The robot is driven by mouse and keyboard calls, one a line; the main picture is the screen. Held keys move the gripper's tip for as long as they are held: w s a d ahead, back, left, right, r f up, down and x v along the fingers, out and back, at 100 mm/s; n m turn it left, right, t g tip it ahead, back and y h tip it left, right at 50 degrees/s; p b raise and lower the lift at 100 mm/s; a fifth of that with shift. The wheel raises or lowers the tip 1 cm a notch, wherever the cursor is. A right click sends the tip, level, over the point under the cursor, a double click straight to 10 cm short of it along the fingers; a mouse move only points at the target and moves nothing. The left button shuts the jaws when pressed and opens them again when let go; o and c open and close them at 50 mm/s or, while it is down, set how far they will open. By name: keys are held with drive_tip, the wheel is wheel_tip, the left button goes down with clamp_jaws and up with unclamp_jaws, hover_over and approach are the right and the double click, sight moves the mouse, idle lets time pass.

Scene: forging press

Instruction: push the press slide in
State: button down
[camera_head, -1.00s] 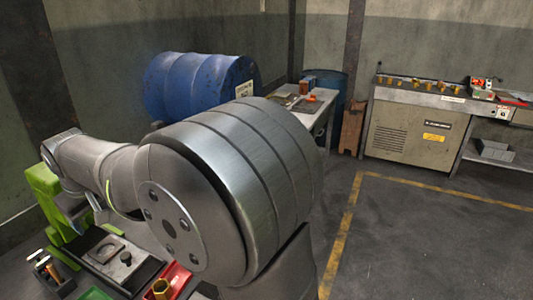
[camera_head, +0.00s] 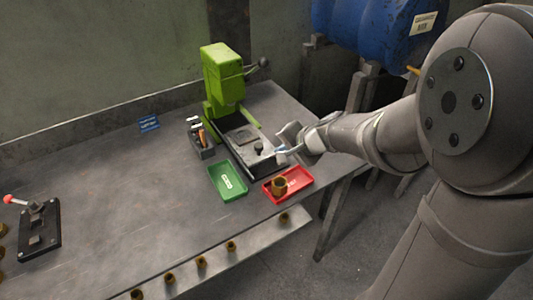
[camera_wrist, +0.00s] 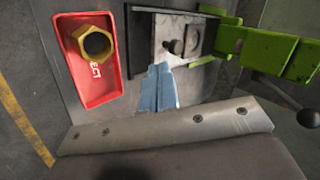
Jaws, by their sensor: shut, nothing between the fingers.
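The green press (camera_head: 222,75) stands at the back of the bench, and part of it shows in the wrist view (camera_wrist: 270,50). Its slide (camera_head: 238,134), a grey plate with a black knob (camera_head: 258,147), lies on a dark base and extends out in front of the press column. In the wrist view the slide (camera_wrist: 195,38) and knob (camera_wrist: 175,46) are just beyond the fingertips. My gripper (camera_head: 279,150) is at the front right end of the slide, beside the knob. Its bluish fingers (camera_wrist: 158,68) are shut and empty. I cannot tell whether they touch the slide.
A red tray (camera_head: 300,173) holding a brass nut (camera_head: 279,186) and a green tray (camera_head: 228,181) sit in front of the press. A tool holder (camera_head: 201,142) stands left of it. The bench's middle is clear.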

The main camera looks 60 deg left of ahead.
drive_tip(key=a+f+m, duration=0.1)
drive_tip(key=f, duration=0.2)
drive_tip(key=a+f+m, duration=0.1)
drive_tip(key=a+f, duration=0.1)
drive_tip(key=f, duration=0.1)
drive_tip(key=a+f, duration=0.2)
drive_tip(key=shift+w+f+m+t, duration=0.3)
drive_tip(key=shift+f+m+t, duration=0.1)
drive_tip(key=shift+s+a, duration=0.15)
drive_tip(key=shift+a, duration=1.1)
drive_tip(key=shift+s+a, duration=0.1)
drive_tip(key=shift+a, duration=0.55)
drive_tip(key=shift+a, duration=0.1)
approach(245, 137)
drive_tip(key=x, duration=0.4)
drive_tip(key=shift+s+f, duration=0.1)
drive_tip(key=shift+f, duration=0.55)
drive_tip(key=shift+a+r, duration=0.15)
drive_tip(key=shift+a, duration=0.05)
drive_tip(key=shift+y, duration=0.3)
